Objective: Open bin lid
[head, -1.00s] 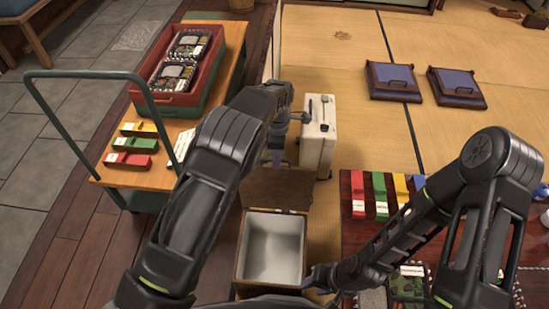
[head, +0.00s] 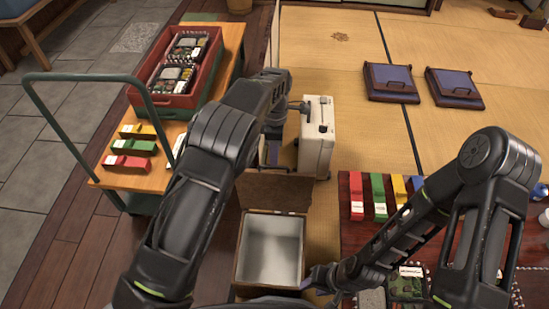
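The bin (head: 238,262) is a brown wooden box with a pale, empty inside, at the bottom centre of the head view. Its brown lid (head: 278,190) stands open, raised at the bin's far edge. My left gripper (head: 268,154) is just beyond the lid's upper edge; my arm partly covers it, and I cannot tell whether it touches the lid or how wide its fingers are. My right gripper (head: 316,280) is low beside the bin's right wall. Only part of its fingers shows, so its opening is unclear.
A white case (head: 318,140) stands close behind the lid, right of my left gripper. A cart (head: 110,178) with a red crate (head: 170,98) and small coloured boxes is at left. A low table (head: 347,235) with coloured boxes is at right. Two cushioned floor seats lie on the tatami.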

